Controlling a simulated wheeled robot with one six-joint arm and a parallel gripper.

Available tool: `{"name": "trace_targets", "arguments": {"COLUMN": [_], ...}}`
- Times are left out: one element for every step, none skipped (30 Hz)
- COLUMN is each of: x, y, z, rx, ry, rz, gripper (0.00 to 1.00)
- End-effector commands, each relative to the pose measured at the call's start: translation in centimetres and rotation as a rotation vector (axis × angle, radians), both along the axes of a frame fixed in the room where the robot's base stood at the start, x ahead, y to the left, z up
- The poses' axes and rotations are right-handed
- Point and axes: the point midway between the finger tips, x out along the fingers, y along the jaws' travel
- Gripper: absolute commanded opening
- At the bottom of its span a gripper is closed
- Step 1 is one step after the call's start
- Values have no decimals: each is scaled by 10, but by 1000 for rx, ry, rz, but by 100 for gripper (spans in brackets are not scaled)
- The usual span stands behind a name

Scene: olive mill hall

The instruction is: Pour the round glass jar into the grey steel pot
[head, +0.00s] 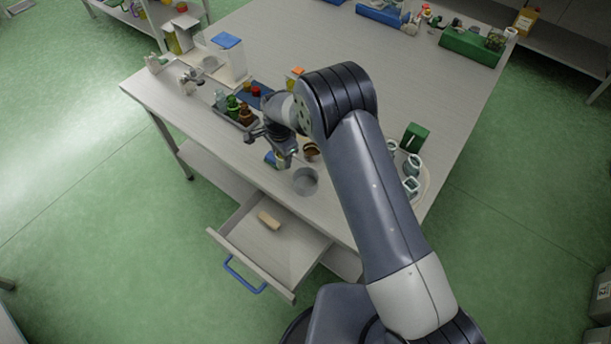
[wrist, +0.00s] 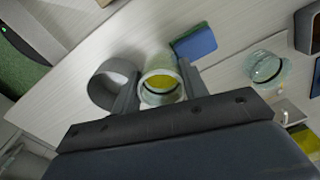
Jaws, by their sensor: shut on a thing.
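My gripper (wrist: 160,90) is shut on the round glass jar (wrist: 160,72), with one finger on each side of it. The jar's round mouth faces the wrist camera, and yellow shows inside. In the head view my gripper (head: 284,158) is over the front part of the table, and the jar is mostly hidden there. The grey steel pot (head: 306,181) stands on the table just right of and nearer than my gripper. In the wrist view the pot (wrist: 107,93) is left of the jar, open side showing, partly covered by a finger.
Another glass jar (wrist: 265,67) stands farther right. A tray of bottles (head: 238,112) is left of my gripper. An open drawer (head: 262,262) with a wooden block (head: 269,220) juts out at the front.

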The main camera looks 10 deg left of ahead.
Motion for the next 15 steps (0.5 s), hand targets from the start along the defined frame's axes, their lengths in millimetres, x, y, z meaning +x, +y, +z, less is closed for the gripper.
{"name": "trace_targets", "arguments": {"x": [0, -1, -1, -2, -2, -3, -3, -4, -5, -5, -5, -7, -7, -8, -8], "y": [-2, -3, -4, -5, -6, -8, -9, -10, -12, -14, -15, -17, -18, -19, -21], "z": [4, 5, 6, 7, 10, 12, 12, 13, 15, 16, 18, 18, 18, 18, 19], "rx": [11, 19, 31, 41, 54, 69, 84, 99, 117, 131, 145, 162, 177, 191, 209], "ry": [-4, -7, -12, -17, -22, -30, -35, -40, -48, -55, -62, -68, -71, -77, -86], "rz": [-2, -2, -2, -2, -2, -3, -2, -3, -2, -3, -3, -3, -4, -2, -3], "gripper": [18, 18, 18, 18, 18, 18, 18, 18, 18, 18, 18, 18, 18, 18, 18]}}
